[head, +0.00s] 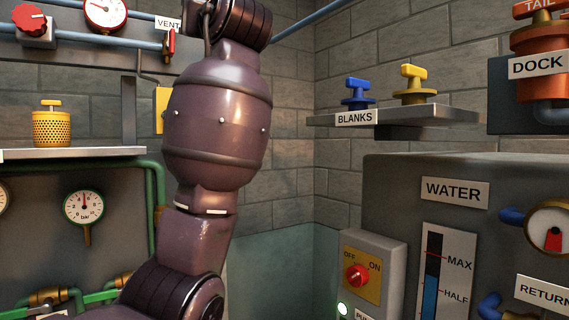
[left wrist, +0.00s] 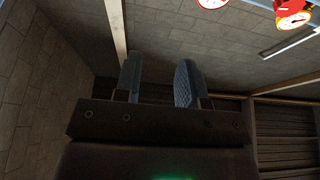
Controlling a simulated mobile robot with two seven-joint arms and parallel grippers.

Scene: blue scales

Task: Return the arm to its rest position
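One of my arms, dark purple, rises from the lower left of the head view, crosses it left of the middle and leaves at the top edge. Its gripper is outside that view. My left gripper (left wrist: 158,80) shows in the left wrist view. Its two ribbed grey fingers stand apart with nothing between them, so it is open. Grey block wall and dark floor show beyond the fingers. My right gripper is in neither view.
A shelf labelled BLANKS (head: 390,113) holds a blue plug (head: 357,92) and a yellow plug (head: 413,88). A WATER tank (head: 393,190) stands at right, with a red-knobbed switch box (head: 373,250) beside it. A yellow perforated cap (head: 52,127) stands on the left ledge (head: 70,154).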

